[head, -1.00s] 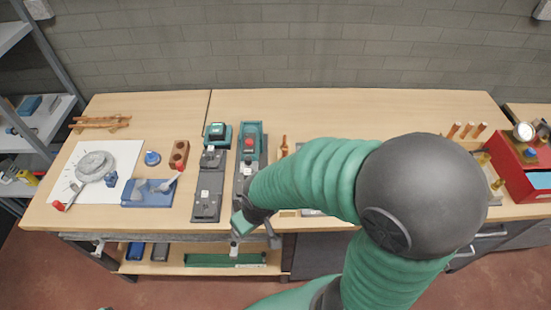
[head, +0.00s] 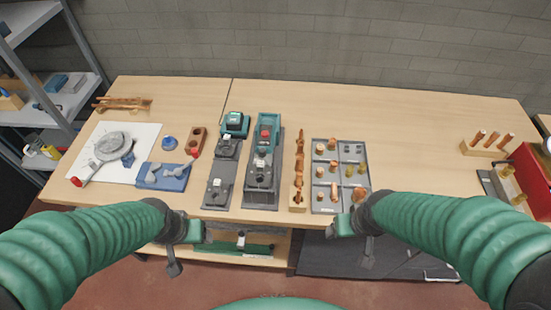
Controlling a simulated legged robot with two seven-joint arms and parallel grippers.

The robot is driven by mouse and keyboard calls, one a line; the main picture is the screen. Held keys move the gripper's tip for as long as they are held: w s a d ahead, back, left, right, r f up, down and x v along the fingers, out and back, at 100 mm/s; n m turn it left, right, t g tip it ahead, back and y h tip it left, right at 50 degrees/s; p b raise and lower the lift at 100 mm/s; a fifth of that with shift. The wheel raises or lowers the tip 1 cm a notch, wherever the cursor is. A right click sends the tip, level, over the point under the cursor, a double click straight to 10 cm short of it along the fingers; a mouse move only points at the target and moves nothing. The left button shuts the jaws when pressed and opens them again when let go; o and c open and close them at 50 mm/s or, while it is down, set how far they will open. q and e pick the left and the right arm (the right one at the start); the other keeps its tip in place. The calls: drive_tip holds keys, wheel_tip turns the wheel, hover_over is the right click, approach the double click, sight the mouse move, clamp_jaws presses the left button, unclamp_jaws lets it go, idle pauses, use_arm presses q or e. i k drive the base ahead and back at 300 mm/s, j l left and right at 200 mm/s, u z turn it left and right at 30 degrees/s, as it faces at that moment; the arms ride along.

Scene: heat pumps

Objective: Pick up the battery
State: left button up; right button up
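A green and black block (head: 235,123), which looks like the battery, sits at the far end of a grey base plate (head: 217,190) on the table. Beside it on the right, a longer green and grey unit with a red knob (head: 265,133) stands on a second grey plate (head: 262,198). I cannot tell for sure which part is the battery. My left gripper (head: 186,248) is at the table's front edge, in front of the left plate, with its fingers apart and empty. My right gripper (head: 355,240) is at the front edge below the grey parts tray, also open and empty.
A grey tray (head: 326,206) of copper and brass fittings stands right of the plates. A blue tray (head: 160,184), a white sheet (head: 96,139) and a brown block (head: 198,139) lie left. A red box (head: 532,180) is far right. The table's right-centre is clear.

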sight(235, 119)
drive_tip(key=i+j+z, duration=0.15)
drive_tip(key=j+z, duration=0.3)
drive_tip(key=i+j+z, duration=0.1)
drive_tip(key=j+z, duration=0.75)
drive_tip(key=i+l, duration=0.05)
drive_tip(key=l, duration=0.05)
